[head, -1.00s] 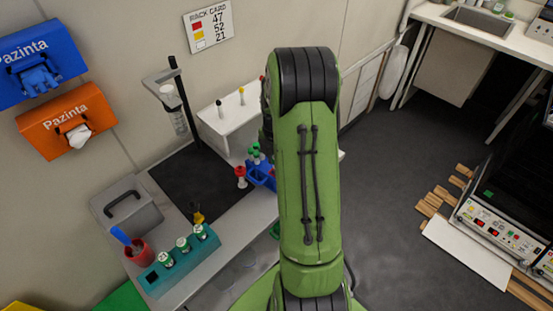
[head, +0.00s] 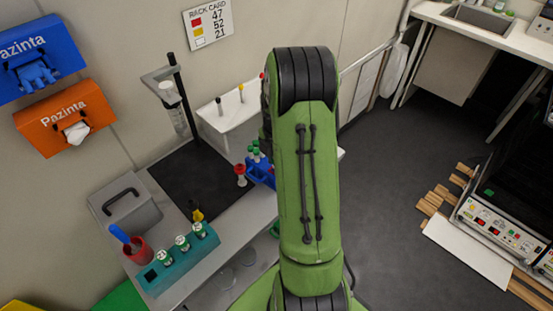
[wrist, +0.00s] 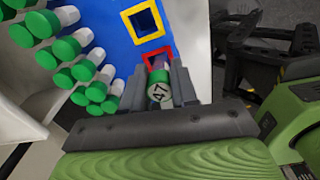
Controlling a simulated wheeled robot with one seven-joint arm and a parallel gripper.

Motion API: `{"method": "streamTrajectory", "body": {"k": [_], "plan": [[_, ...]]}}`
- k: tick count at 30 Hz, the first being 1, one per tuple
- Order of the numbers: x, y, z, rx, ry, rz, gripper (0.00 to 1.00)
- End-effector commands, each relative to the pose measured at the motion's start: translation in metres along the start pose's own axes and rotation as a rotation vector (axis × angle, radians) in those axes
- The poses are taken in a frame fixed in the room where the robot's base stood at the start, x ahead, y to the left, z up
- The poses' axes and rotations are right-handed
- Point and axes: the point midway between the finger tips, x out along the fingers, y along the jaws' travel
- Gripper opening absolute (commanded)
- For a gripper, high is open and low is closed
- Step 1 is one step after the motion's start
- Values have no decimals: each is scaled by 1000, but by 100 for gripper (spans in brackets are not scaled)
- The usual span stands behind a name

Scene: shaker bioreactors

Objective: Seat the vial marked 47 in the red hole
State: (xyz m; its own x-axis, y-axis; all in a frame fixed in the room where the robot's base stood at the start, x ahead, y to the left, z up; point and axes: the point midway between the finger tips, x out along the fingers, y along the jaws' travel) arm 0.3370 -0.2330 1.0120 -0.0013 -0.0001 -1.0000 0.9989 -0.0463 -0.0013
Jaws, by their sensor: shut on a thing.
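My gripper (wrist: 160,80) is shut on the vial marked 47 (wrist: 160,92), which has a green cap with a white top. In the wrist view the far end of the vial overlaps the near side of the red-framed hole (wrist: 153,53) in the blue rack (wrist: 115,22). I cannot tell whether the vial's tip is inside the hole or above it. A yellow-framed hole (wrist: 142,20) lies just beyond and looks empty. In the head view the blue rack (head: 262,172) shows partly; my arm hides the gripper and the held vial.
Several green-and-white vials (wrist: 68,48) stand close left of the gripper. A teal rack (head: 152,276) with three vials stands on the bench's near part, by a red cup (head: 138,251) and a grey box (head: 126,204). The rack card (head: 208,22) lists 47 beside red.

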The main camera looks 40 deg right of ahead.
Motion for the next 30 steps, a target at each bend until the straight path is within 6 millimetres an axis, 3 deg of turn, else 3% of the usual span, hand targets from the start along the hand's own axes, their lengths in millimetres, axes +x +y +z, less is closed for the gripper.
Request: {"method": "streamTrajectory", "body": {"k": [26,27,30], "plan": [[12,0,0,0,0,0,0],[12,0,0,0,0,0,31],[11,0,0,0,0,0,46]]}}
